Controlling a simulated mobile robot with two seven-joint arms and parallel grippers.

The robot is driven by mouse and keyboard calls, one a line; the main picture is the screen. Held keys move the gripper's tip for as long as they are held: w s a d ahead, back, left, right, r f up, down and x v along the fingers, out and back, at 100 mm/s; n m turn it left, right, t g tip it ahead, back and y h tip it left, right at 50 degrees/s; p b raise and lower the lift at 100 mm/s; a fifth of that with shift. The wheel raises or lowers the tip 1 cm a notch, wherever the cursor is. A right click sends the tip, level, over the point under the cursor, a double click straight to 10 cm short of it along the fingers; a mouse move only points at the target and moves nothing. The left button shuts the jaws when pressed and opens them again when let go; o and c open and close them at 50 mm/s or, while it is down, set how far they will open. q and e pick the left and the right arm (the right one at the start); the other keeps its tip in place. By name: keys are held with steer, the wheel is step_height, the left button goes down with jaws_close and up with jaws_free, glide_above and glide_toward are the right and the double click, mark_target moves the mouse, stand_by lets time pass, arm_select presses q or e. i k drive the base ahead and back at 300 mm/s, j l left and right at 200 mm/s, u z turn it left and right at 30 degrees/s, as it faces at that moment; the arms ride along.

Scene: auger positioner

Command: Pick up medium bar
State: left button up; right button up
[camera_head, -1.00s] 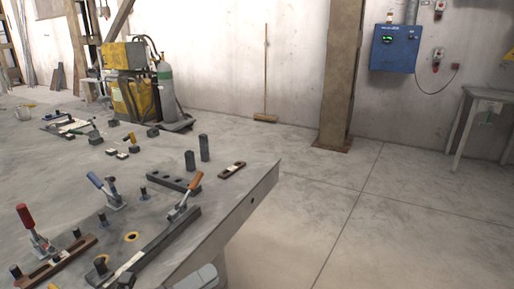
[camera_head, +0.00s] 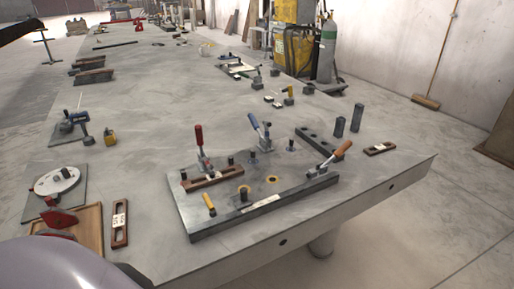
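Several brown bars with white labels are on the grey table (camera_head: 225,85), and I cannot tell which is the medium bar. One bar (camera_head: 119,223) lies flat at the front left, beside a wooden tray. A shorter bar (camera_head: 380,149) lies near the right edge. Another bar (camera_head: 212,179) sits in the clamping fixture (camera_head: 262,203), under the red-handled clamp. Two dark brown bars (camera_head: 95,76) lie farther back at the left.
The fixture carries red, blue and orange-handled toggle clamps and upright pins. Two dark cylinders (camera_head: 357,118) stand right of it. A wooden tray (camera_head: 92,224), a round white-topped device (camera_head: 57,181) and a small vise (camera_head: 70,128) are at the left. The table middle is mostly clear.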

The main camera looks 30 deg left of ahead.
mark_target(119, 222)
steer(key=u, duration=2.15)
